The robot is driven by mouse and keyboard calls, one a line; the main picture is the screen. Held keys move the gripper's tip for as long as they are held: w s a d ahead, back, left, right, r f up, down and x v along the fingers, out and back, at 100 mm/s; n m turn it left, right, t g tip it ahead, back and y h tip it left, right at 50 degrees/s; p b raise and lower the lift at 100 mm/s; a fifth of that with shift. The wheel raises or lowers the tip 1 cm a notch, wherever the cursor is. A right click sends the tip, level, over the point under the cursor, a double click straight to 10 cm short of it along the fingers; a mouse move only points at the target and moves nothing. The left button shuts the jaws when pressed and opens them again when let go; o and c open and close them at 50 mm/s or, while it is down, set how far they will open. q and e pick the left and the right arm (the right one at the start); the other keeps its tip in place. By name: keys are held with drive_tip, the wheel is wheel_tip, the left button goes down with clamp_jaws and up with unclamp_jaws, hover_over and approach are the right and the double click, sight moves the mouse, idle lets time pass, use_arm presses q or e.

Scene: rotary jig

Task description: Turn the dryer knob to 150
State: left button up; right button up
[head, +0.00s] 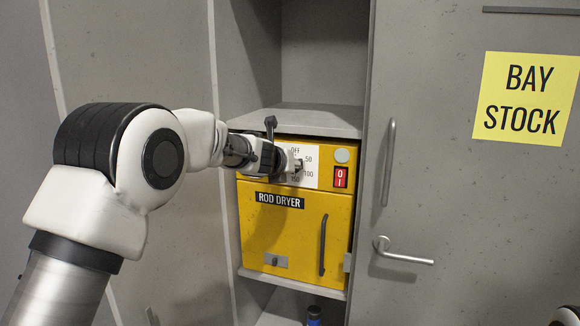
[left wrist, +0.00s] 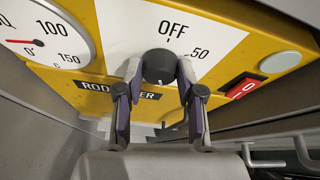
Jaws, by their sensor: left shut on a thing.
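The yellow rod dryer (head: 285,231) sits in the grey cabinet bay with its door shut. Its dark round knob (left wrist: 159,66) stands on a white dial plate (left wrist: 207,25) marked OFF and 50 in the left wrist view. The head view also shows the marks 100 and 150 on the plate (head: 310,157). My left gripper (left wrist: 159,74) is shut on the knob, with one finger on each side of it. The gripper and arm partly hide the knob in the head view. I cannot make out where the knob points.
A red switch (head: 341,177) and a round grey button (head: 342,155) are right of the dial. A gauge (left wrist: 45,35) with a red needle is left of it. A shelf (head: 300,120) lies just above the dryer. The cabinet door (head: 470,200) is at right.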

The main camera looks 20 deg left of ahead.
use_arm(q)
drive_tip(key=shift+d+f+m+y, duration=0.2)
drive_tip(key=shift+m+y, duration=0.4)
drive_tip(key=shift+m, duration=0.2)
drive_tip(key=shift+d+f+m+y, duration=0.1)
drive_tip(key=shift+f+m+y, duration=0.1)
drive_tip(key=shift+m+y, duration=0.5)
drive_tip(key=shift+a, duration=0.1)
drive_tip(key=o, duration=1.1)
drive_tip(key=shift+o, duration=0.2)
drive_tip(key=shift+r, duration=0.15)
drive_tip(key=shift+r, duration=0.1)
drive_tip(key=v, duration=1.2)
